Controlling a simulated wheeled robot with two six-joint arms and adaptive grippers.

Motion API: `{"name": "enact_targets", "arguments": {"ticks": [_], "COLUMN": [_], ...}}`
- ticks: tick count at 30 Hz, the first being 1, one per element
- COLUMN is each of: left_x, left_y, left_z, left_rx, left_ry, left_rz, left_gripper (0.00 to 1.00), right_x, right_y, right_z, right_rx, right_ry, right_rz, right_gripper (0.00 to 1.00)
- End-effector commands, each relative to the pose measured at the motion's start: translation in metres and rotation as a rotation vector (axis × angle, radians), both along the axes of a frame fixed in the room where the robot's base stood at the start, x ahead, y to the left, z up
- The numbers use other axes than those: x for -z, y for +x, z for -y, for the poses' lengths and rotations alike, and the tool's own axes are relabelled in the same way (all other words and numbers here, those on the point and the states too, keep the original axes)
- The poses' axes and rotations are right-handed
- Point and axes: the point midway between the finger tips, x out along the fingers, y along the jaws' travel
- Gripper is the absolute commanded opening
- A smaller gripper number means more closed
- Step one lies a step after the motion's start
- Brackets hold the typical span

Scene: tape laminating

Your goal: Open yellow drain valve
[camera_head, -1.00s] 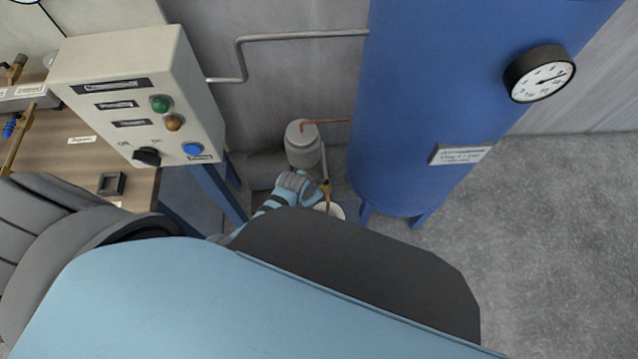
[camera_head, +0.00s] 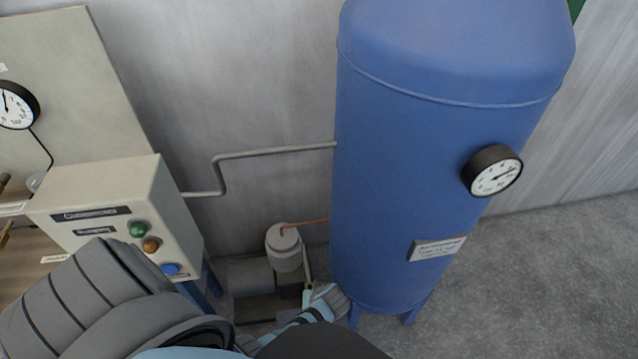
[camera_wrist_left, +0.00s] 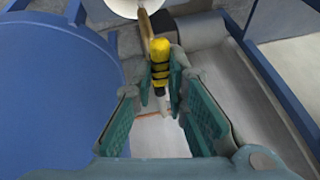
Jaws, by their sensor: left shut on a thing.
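The yellow drain valve (camera_wrist_left: 160,62) shows in the left wrist view, with dark bands and a brass-coloured pipe above it. My left gripper (camera_wrist_left: 162,88) has its teal fingers on both sides of the valve's lower end and is shut on it. In the head view my left gripper (camera_head: 310,292) is low beside the blue tank (camera_head: 420,190), and the valve is too hidden there to make out. My right gripper is not in view.
A control box (camera_head: 110,215) with green, amber and blue buttons stands left. A grey cylindrical vessel (camera_head: 285,250) with a copper pipe sits between box and tank. A gauge (camera_head: 492,171) is on the tank. Floor at right is clear.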

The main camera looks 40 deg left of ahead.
Motion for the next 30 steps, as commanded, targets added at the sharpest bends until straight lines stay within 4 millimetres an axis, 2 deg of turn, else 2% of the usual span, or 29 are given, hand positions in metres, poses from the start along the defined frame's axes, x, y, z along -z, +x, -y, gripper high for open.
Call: {"name": "enact_targets", "arguments": {"ticks": [9,23,24,27,30], "left_x": [0.0012,0.0006,0.0006,0.0006,0.0004], "left_y": [0.0015,0.0024,0.0024,0.0026,0.0026], "left_z": [0.0009,0.0017,0.0017,0.0017,0.0017], "left_rx": [-0.118,-0.134,-0.134,-0.133,-0.133], "left_ry": [0.001,-0.002,-0.002,-0.001,-0.001], "left_rz": [-0.002,-0.001,-0.001,-0.002,-0.001], "left_gripper": [0.00,0.00,0.15,0.31,0.34], "right_x": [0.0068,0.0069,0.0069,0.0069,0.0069], "right_y": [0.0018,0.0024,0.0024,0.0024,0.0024], "right_z": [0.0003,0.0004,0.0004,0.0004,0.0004], "right_rx": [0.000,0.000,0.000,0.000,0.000], "right_ry": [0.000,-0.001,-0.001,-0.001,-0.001], "right_rz": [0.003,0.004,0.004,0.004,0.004], "right_gripper": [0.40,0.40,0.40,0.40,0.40]}}
